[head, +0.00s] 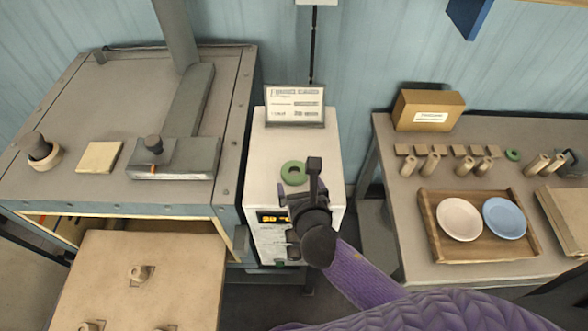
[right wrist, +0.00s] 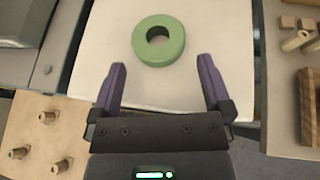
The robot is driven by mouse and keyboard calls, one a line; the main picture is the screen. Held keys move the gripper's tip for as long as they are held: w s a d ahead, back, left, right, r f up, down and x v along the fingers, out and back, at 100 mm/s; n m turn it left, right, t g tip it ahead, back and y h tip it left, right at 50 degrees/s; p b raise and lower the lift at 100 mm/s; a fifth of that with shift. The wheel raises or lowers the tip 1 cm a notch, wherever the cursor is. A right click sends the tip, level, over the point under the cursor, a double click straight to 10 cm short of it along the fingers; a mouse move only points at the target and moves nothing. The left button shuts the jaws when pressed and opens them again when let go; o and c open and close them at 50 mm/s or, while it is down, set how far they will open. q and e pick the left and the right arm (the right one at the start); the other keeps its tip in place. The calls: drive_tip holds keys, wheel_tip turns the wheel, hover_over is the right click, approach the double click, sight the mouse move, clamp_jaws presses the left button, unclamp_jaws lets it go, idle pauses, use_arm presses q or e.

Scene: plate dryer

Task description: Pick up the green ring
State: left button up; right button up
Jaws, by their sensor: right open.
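The green ring (head: 294,173) lies flat on the white top of a narrow cabinet (head: 265,146) in the middle of the head view. In the right wrist view the ring (right wrist: 159,40) is ahead of my right gripper (right wrist: 163,75), a little left of centre between its purple fingers. The fingers are apart and nothing is between them. In the head view my right gripper (head: 300,197) is at the near side of the ring, and its arm comes in from the lower right. My left gripper is not in view.
A framed card (head: 295,104) stands behind the ring. A metal-topped bench (head: 100,110) is at the left, with a pegged board (head: 150,285) in front. At the right, a table holds a wooden tray (head: 438,238) with two plates, and a smaller green ring (head: 512,155).

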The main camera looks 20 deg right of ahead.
sight(295, 172)
drive_tip(key=x, duration=0.4)
drive_tip(key=shift+w+r+b, duration=0.15)
drive_tip(key=shift+w+b, duration=0.15)
drive_tip(key=shift+w, duration=0.2)
drive_tip(key=shift+r, duration=0.1)
drive_tip(key=c, duration=1)
drive_tip(key=shift+o, duration=0.2)
drive_tip(key=shift+r, duration=0.1)
